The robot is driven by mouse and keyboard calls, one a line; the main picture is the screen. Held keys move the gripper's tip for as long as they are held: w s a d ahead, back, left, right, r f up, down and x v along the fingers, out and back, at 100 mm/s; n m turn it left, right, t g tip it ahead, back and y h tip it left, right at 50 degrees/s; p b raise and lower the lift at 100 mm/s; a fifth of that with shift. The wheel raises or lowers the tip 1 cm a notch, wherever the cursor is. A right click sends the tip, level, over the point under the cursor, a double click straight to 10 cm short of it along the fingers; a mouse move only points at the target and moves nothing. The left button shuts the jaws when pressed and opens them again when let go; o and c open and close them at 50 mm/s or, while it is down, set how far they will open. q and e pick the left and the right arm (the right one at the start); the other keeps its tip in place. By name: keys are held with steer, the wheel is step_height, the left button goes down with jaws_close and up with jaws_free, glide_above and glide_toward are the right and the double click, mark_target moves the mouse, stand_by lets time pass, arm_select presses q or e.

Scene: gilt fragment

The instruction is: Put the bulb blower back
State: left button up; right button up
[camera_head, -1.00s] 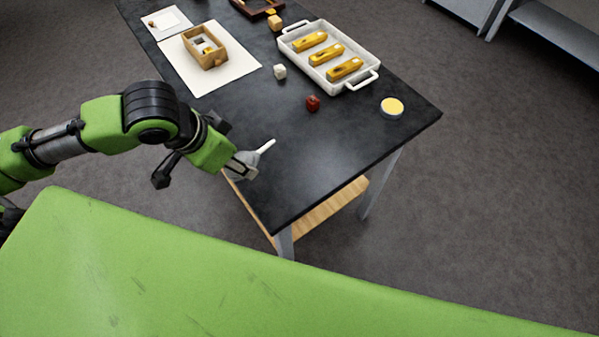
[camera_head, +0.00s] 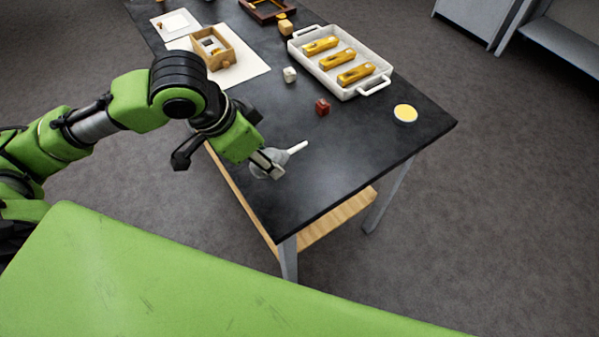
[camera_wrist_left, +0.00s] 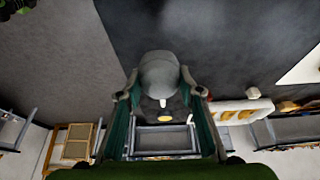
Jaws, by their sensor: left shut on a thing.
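The bulb blower (camera_head: 297,147) is grey with a white nozzle. My left gripper (camera_head: 272,168) is shut on its grey bulb, near the front left edge of the black table (camera_head: 330,180). The nozzle points up and to the right in the head view. In the left wrist view the grey bulb (camera_wrist_left: 160,75) sits between the two fingertips of the left gripper (camera_wrist_left: 158,92). I cannot tell whether the blower touches the tabletop. My right gripper is not in view.
A white tray (camera_head: 376,88) holds yellow pieces. A dark red block (camera_head: 322,107), a white block (camera_head: 290,74) and a round yellow-topped tin (camera_head: 405,113) stand nearby. A wooden box (camera_head: 228,55) is on a white sheet (camera_head: 250,72). The table's front right is clear.

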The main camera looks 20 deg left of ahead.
mark_target(280, 156)
arm_select(q)
steer(key=w+d+f, duration=0.1)
steer(key=f, duration=0.1)
steer(key=w+d+f, duration=0.3)
steer(key=f, duration=0.1)
steer(key=shift+w+d+f, duration=0.1)
steer(key=shift+w+d, duration=0.25)
steer(key=shift+d, duration=0.05)
steer(key=shift+s+a+p+x, duration=0.1)
steer(key=shift+s+p+x, duration=0.1)
steer(key=shift+x, duration=0.45)
steer(key=shift+s+a+p+x, duration=0.1)
steer(key=shift+p+x, duration=0.05)
steer(key=shift+x, duration=0.5)
steer(key=shift+s+p+x, duration=0.1)
steer(key=shift+p+x, duration=0.1)
steer(key=shift+x, duration=0.4)
steer(key=shift+f, duration=0.25)
steer(key=o, duration=1.1)
steer(key=shift+o, duration=0.5)
steer(key=shift+r, duration=0.1)
steer(key=v, duration=1.2)
